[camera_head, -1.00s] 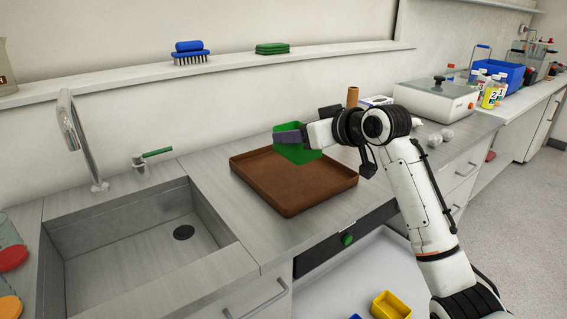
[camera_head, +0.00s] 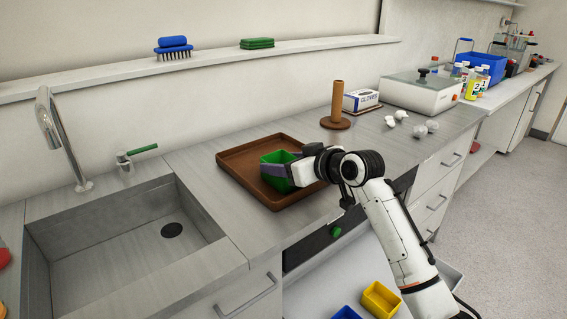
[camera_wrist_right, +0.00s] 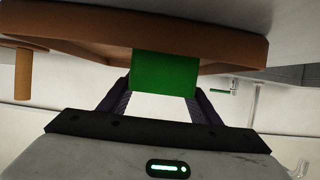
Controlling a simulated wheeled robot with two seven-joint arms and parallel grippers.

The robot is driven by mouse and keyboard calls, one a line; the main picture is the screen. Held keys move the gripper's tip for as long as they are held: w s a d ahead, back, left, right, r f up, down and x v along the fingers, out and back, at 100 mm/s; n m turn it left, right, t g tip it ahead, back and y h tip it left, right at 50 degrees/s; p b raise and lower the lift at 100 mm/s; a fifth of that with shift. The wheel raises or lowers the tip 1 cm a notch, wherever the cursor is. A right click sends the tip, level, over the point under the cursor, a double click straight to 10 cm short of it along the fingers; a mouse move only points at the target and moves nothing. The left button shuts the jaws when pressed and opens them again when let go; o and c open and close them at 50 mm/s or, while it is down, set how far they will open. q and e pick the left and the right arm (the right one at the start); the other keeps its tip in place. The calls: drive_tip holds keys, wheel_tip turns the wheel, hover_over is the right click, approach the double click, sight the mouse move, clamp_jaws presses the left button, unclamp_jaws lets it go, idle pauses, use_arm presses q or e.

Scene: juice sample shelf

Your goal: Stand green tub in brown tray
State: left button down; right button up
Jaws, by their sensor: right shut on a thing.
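The green tub (camera_head: 279,158) is upright over the brown tray (camera_head: 241,150), inside its rim in the head view. My right gripper (camera_head: 284,171) is shut on the tub's wall. In the right wrist view the tub (camera_wrist_right: 165,75) sits between the two dark fingers (camera_wrist_right: 163,100), in front of the tray's brown side (camera_wrist_right: 100,50). I cannot tell whether the tub's base touches the tray floor. The gripper and arm hide the tray's right part. My left gripper is not in view.
A sink (camera_head: 130,245) lies left of the tray. A brown post on a round base (camera_head: 337,105), a glove box (camera_head: 361,100) and white crumpled pieces (camera_head: 420,131) are behind and right. A yellow tub (camera_head: 380,299) stands below the counter front.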

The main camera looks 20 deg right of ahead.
drive_tip(key=o, duration=1)
drive_tip(key=shift+o, duration=0.2)
drive_tip(key=shift+s+d+r, duration=0.25)
drive_tip(key=shift+s, duration=0.15)
drive_tip(key=v, duration=1.1)
